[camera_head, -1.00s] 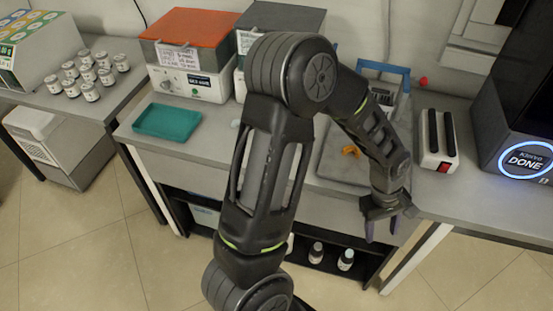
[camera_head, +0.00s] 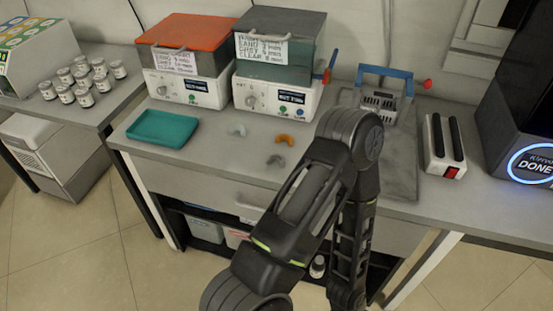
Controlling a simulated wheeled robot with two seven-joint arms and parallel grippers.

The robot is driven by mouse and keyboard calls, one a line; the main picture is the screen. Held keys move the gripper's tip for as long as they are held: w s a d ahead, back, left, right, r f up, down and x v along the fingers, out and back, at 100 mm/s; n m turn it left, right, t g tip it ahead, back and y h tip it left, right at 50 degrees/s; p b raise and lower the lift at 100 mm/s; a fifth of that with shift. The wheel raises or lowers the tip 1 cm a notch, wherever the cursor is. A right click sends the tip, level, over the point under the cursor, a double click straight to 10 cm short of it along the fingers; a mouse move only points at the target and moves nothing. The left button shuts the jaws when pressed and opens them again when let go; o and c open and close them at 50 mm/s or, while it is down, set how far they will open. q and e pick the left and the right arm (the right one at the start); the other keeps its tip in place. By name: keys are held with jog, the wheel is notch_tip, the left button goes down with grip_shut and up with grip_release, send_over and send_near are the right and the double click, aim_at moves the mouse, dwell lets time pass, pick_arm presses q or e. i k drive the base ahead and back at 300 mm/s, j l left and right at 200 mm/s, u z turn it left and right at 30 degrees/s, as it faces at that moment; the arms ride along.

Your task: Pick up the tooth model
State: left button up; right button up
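Three small arch-shaped pieces that look like tooth models lie on the grey bench. One is pale grey (camera_head: 237,130), one is orange (camera_head: 285,139), and a darker grey one (camera_head: 276,160) lies just in front of the orange one. One arm of mine comes up from the bottom, bends at an elbow to the right of these pieces, and runs down out of the picture. Its gripper is below the lower edge, so its fingers are hidden. My other gripper is not in view.
A teal tray (camera_head: 164,128) stands at the bench's left. Two boxy machines, with an orange lid (camera_head: 187,31) and a grey lid (camera_head: 281,24), stand behind. A blue-handled rack (camera_head: 385,72) and a white device (camera_head: 443,146) are at right. My arm partly covers a grey mat (camera_head: 402,170).

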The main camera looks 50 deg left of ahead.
aim_at(274, 157)
jog(key=u, duration=1.65)
jog(key=i+u, duration=0.15)
jog(key=u, duration=0.25)
jog(key=i+l, duration=0.25)
jog(key=i, duration=0.05)
